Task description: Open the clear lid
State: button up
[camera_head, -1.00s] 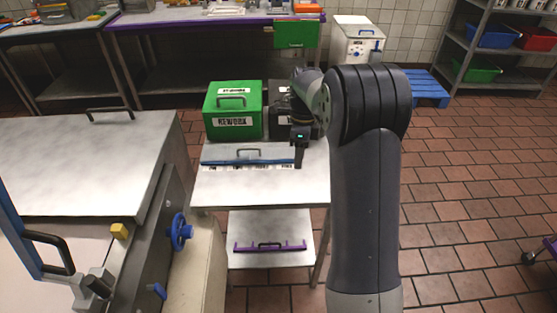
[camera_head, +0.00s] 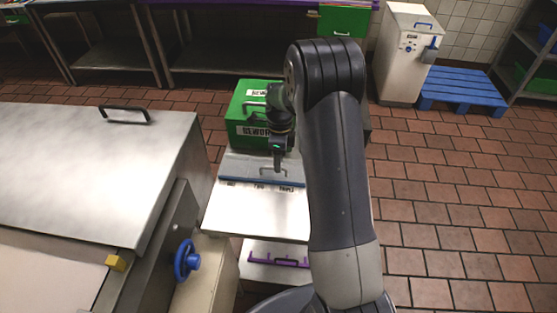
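The lid (camera_head: 240,166) is a pale, greyish panel with a blue front edge and a small grey handle. It lies flat and closed at the back of the small steel table (camera_head: 240,213), with small dark labels along its front. My gripper (camera_head: 277,168) points down over the right part of the lid, right at its handle. The handle is partly hidden by the gripper. The fingers are too small to show whether they are apart, or whether they touch the handle.
A green box (camera_head: 243,118) with a handle and white labels stands behind the lid. My arm hides things to its right. A large steel chest (camera_head: 90,160) with a blue knob (camera_head: 184,260) is at left. A purple bar (camera_head: 277,256) lies on the lower shelf.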

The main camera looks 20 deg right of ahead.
jog(key=shift+f, duration=0.4)
jog(key=shift+c, duration=0.2)
grip_shut()
